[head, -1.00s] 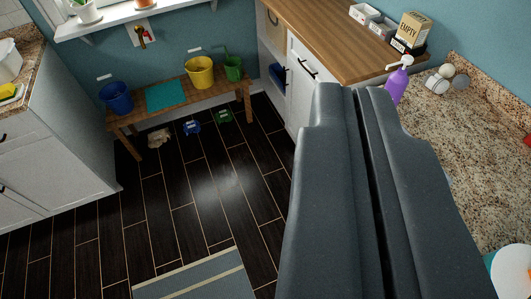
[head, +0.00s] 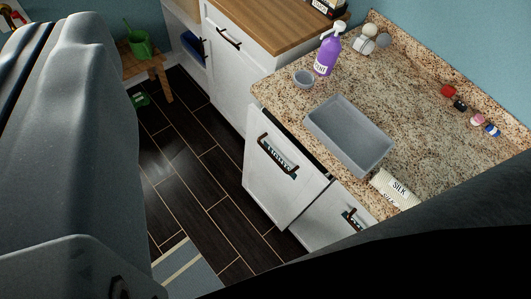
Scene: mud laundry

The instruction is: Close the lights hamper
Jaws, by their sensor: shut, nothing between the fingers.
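Two white hamper fronts are set under the granite counter. The nearer-left front (head: 280,170) has a dark bar handle and a label. A dark gap shows along its top edge, so it stands out from the cabinet. The other front (head: 338,218) is to its right, with its own handle and label, and my arm partly hides it. The label letters are too small to read, so I cannot tell which front is the lights hamper. My gripper's fingertips are not in view; only grey and black parts of my arm show at the left and lower right.
The dark tiled floor (head: 205,160) is open left of the fronts, with a striped mat (head: 185,268) below.

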